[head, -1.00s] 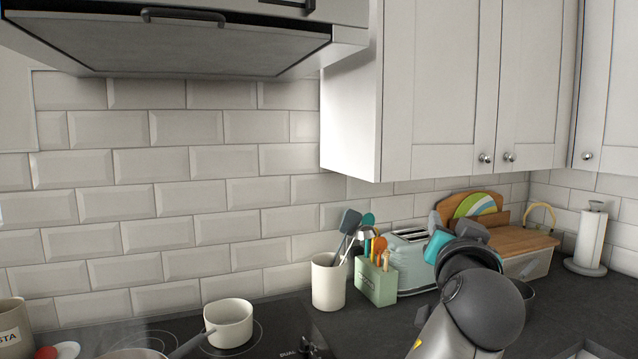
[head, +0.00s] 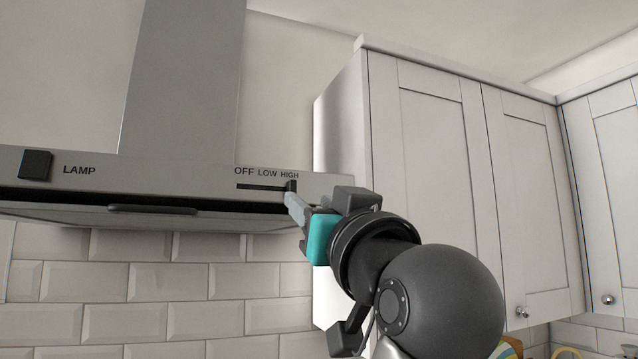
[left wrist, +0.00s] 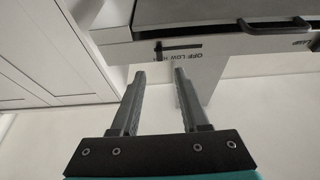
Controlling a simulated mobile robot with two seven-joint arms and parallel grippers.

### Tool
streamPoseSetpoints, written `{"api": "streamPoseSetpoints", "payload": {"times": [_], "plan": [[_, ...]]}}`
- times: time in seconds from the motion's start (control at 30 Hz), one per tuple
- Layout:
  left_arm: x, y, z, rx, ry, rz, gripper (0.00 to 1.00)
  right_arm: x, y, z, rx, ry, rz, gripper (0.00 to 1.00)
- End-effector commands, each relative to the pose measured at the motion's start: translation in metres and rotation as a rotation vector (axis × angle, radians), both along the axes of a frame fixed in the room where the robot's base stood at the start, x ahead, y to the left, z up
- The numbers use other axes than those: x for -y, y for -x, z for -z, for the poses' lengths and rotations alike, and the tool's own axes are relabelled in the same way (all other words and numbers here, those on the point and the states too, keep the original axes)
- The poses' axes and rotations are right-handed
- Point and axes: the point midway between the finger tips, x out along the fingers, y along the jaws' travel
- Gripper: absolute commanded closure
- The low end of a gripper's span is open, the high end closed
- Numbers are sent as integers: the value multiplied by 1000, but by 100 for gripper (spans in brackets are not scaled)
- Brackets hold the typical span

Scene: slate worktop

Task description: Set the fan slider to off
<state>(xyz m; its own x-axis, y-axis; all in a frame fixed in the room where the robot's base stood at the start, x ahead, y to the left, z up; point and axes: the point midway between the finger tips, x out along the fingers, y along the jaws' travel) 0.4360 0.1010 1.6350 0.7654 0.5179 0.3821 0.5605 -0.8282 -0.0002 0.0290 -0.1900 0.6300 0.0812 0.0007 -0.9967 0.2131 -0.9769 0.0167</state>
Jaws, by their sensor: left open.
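The fan slider (head: 291,186) is a small dark knob in a black horizontal slot on the front of the range hood. It stands at the right end, under HIGH; OFF is at the left end. My left gripper (head: 294,206) is just below and in front of the knob in the head view, and its fingers overlap the hood edge there. In the left wrist view the two fingers (left wrist: 157,72) are apart with nothing between them. The slider knob (left wrist: 158,50) shows there beyond the fingertips, apart from them. My right gripper is in neither view.
The hood (head: 330,187) has a LAMP button (head: 36,165) at left and a handle bar (head: 152,209) along its lower edge. White wall cabinets (head: 430,130) stand close to the right of the hood. The tiled wall lies below.

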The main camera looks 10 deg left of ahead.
Motion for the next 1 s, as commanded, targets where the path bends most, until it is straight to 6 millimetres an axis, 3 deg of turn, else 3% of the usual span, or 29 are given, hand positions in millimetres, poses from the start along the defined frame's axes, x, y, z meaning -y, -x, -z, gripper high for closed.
{"api": "streamPoseSetpoints", "payload": {"times": [0.2,0.4,0.83,1.0], "plan": [[-23,-34,-19,-1,1,-1,55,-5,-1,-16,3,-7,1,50],[-36,-54,-29,1,0,0,55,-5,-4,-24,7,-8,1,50],[-41,-61,-30,1,-1,1,55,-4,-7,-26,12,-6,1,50],[-41,-61,-30,1,-1,1,74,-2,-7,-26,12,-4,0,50]]}}
